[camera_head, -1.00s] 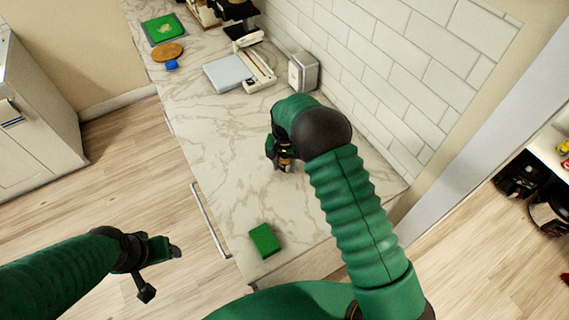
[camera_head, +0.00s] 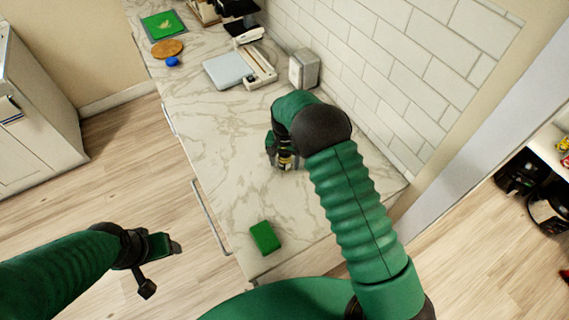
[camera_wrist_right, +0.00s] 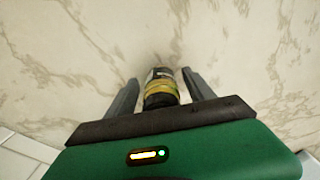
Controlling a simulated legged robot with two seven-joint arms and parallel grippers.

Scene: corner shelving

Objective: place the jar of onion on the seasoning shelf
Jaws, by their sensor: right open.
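A small jar (camera_wrist_right: 160,86) with a dark cap and a yellow band stands on the marble counter between the fingers of my right gripper (camera_wrist_right: 158,88). The fingers are open, with a small gap on each side of the jar. In the head view the jar (camera_head: 285,160) is partly hidden by my right gripper (camera_head: 284,160). Its label cannot be read. My left gripper (camera_head: 165,248) hangs over the floor at the lower left, away from the counter; its fingers are too unclear to judge. I cannot identify a seasoning shelf in these frames.
A green block (camera_head: 265,237) lies near the counter's front end. A metal canister (camera_head: 304,68), a scale-like appliance (camera_head: 240,68), a wooden disc (camera_head: 168,49) and a green board (camera_head: 164,25) are farther along. The tiled wall (camera_head: 385,70) bounds the right side. Middle counter is clear.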

